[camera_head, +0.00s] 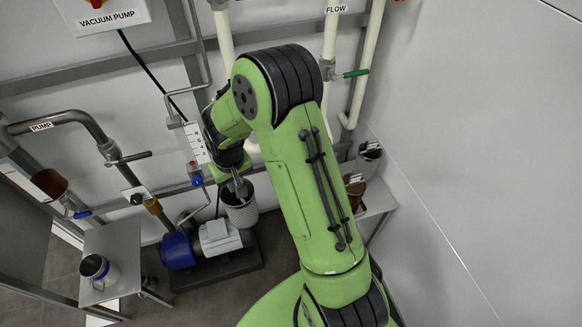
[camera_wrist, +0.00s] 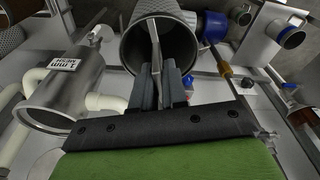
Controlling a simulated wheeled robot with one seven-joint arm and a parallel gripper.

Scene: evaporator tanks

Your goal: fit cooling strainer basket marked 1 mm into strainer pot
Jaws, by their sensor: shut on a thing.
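My gripper (camera_head: 238,187) points down and is shut on the thin handle of a grey mesh basket (camera_head: 240,212), which hangs in the air near the pump. In the wrist view the gripper (camera_wrist: 157,85) pinches this handle, with the basket's open round mouth (camera_wrist: 135,50) beyond the fingers. I see no marking on the held basket. A steel vessel (camera_wrist: 70,90) at the left of the wrist view has an open mouth and a "1 mm MESH" label. I cannot tell for certain which vessel is the strainer pot.
A blue and grey pump (camera_head: 205,242) stands below and left of the basket. At right, a shelf (camera_head: 375,200) bears a brown labelled container (camera_head: 355,188). At left, a small table (camera_head: 118,245) holds a blue-banded vessel (camera_head: 97,268). Pipes and valves line the wall.

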